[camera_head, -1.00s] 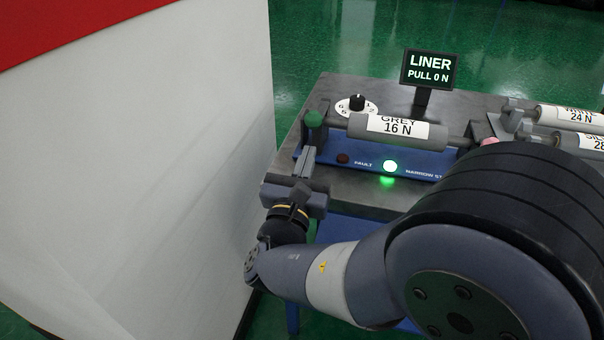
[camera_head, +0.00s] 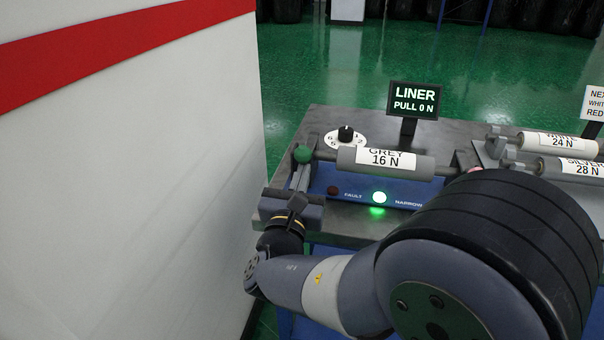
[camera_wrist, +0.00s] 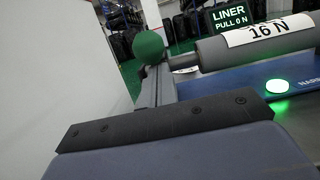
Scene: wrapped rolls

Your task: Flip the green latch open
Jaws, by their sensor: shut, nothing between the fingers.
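The green latch shows as a round green knob (camera_head: 303,154) at the left end of the grey roll's bar. In the wrist view the knob (camera_wrist: 148,47) stands just beyond my fingers, left of the roll. My gripper (camera_head: 303,168) is shut and empty, its fingers pointing away from me toward the knob. In the wrist view my gripper (camera_wrist: 154,74) reaches up to just below the knob. I cannot tell whether the fingertips touch it. The latch's arm and base are largely hidden behind my fingers.
The grey 16 N roll (camera_head: 385,162) lies right of the knob, above a lit green lamp (camera_head: 379,198). A numbered dial (camera_head: 345,136) and the LINER sign (camera_head: 413,100) stand behind. A white wall (camera_head: 130,180) rises close on the left. White and silver rolls (camera_head: 557,145) lie at right.

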